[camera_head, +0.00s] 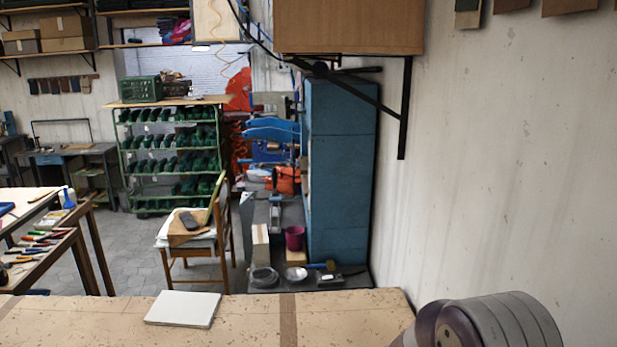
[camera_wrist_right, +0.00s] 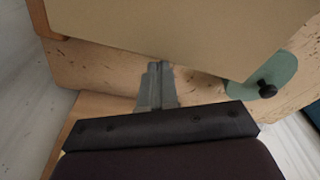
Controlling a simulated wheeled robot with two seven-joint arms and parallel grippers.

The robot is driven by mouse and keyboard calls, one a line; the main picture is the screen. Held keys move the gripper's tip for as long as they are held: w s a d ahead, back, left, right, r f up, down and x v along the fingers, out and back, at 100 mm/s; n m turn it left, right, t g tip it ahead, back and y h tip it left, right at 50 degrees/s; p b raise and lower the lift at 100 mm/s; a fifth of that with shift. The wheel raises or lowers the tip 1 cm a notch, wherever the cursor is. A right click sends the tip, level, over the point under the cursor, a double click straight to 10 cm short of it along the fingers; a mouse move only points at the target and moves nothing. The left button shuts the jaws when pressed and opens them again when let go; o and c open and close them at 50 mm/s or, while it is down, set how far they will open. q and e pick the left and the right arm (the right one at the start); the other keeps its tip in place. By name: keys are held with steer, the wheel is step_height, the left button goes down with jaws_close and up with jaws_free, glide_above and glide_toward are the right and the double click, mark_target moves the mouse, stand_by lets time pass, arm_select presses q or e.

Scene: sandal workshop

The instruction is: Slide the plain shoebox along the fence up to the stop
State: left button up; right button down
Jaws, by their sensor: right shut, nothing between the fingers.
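In the right wrist view, a plain tan box-like surface (camera_wrist_right: 190,32), which looks like the shoebox, fills the top. My right gripper (camera_wrist_right: 158,68) is shut and empty, its fingertips close to the lower edge of that surface; I cannot tell whether they touch. A teal piece with a black knob (camera_wrist_right: 277,78), possibly the stop, shows at the right, partly hidden by the tan surface. I cannot make out the fence. In the head view neither the shoebox nor a gripper shows, and my left gripper is out of sight.
The speckled worktop (camera_head: 245,325) runs along the bottom of the head view, with a flat white slab (camera_head: 183,309) on it. A wall stands at the right. Beyond are a chair (camera_head: 190,235), a blue cabinet (camera_head: 340,170) and a green shoe rack (camera_head: 170,160).

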steer(key=shift+s+a+b, duration=0.2)
steer(key=shift+a+b, duration=0.3)
steer(key=shift+a, duration=1.65)
steer(key=shift+s+a+b, duration=0.15)
steer(key=shift+a+b, duration=0.3)
steer(key=shift+a, duration=1.7)
steer(key=shift+d, duration=0.1)
steer(key=shift+d, duration=0.5)
step_height(320, 180, up, 8)
steer(key=p, duration=0.6)
steer(key=shift+r, duration=0.1)
